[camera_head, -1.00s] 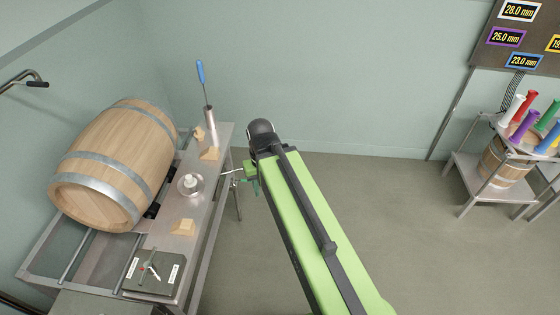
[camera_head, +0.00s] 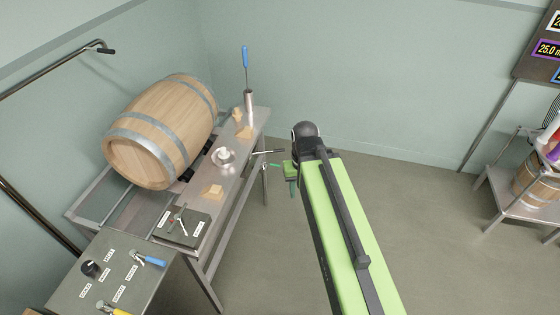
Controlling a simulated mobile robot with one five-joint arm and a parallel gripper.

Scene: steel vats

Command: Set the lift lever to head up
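A thin metal lever with a dark tip (camera_head: 268,152) sticks out from the right side of the steel bench (camera_head: 255,125). A T-shaped metal lever (camera_head: 178,216) stands on a dark plate (camera_head: 188,228) at the bench's near end, between small labels too small to read. My gripper (camera_head: 290,170), with green parts, is at the end of my green arm, just right of the side lever's tip and apparently apart from it. Its fingertips are too small to show whether it is open or shut.
A control box (camera_head: 100,280) with a black knob and blue and yellow handles stands at lower left. Open floor (camera_head: 420,240) lies right of the bench.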

